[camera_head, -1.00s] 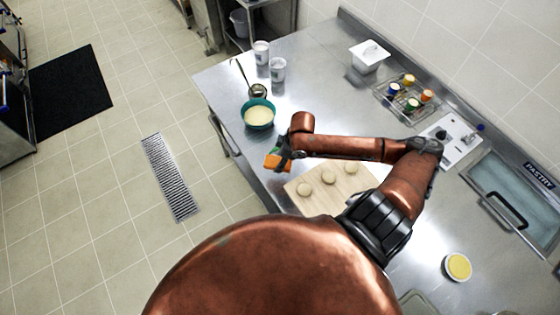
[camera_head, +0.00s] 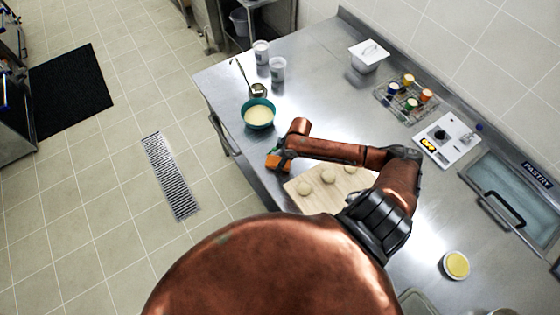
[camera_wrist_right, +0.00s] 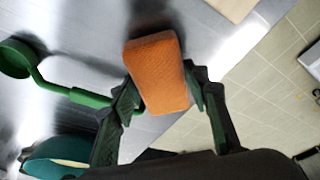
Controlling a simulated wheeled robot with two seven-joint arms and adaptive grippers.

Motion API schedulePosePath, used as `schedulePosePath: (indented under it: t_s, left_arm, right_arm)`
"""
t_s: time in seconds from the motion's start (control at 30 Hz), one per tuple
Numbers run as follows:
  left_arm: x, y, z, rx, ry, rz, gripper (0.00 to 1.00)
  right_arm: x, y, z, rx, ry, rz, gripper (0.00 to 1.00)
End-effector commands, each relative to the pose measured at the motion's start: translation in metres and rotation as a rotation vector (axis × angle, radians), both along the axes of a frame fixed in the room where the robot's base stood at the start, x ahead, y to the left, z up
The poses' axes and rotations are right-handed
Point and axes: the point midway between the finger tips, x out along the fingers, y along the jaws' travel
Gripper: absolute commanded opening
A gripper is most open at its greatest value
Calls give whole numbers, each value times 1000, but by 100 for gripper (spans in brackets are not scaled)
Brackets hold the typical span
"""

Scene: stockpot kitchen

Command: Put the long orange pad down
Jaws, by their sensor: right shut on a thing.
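The long orange pad (camera_head: 279,162) is at the counter's left edge, between the teal bowl (camera_head: 258,114) and the board with dough pieces (camera_head: 326,205). My right gripper (camera_wrist_right: 165,92) is shut on the pad, which shows as an orange block (camera_wrist_right: 157,72) between its two fingers in the right wrist view. The pad looks close to the steel counter (camera_head: 215,84); I cannot tell whether it touches. A green round-headed tool (camera_wrist_right: 60,88) has its handle running behind one finger. My left gripper is not in view.
Bare counter lies around the middle back.

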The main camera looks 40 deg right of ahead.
Motion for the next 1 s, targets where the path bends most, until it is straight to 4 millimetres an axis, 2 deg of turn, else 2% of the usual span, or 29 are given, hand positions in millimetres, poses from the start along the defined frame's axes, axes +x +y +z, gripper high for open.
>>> schedulePosePath:
  t_s: [0.17, 0.2, 0.43, 0.77, 0.87, 1.0]
  left_arm:
    - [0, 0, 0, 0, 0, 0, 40]
    - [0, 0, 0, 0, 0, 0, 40]
    - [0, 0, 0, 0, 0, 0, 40]
    - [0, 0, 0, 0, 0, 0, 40]
    - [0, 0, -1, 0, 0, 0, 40]
    - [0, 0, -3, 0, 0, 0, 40]
  right_arm:
    - [0, 0, -4, 0, 0, 0, 20]
    - [0, 0, -4, 0, 0, 0, 44]
    - [0, 0, -4, 0, 0, 0, 60]
    - [0, 0, -1, -1, -1, 0, 60]
    - [-1, -2, 8, -1, -2, 0, 60]
    - [-7, -7, 33, -4, -3, 2, 60]
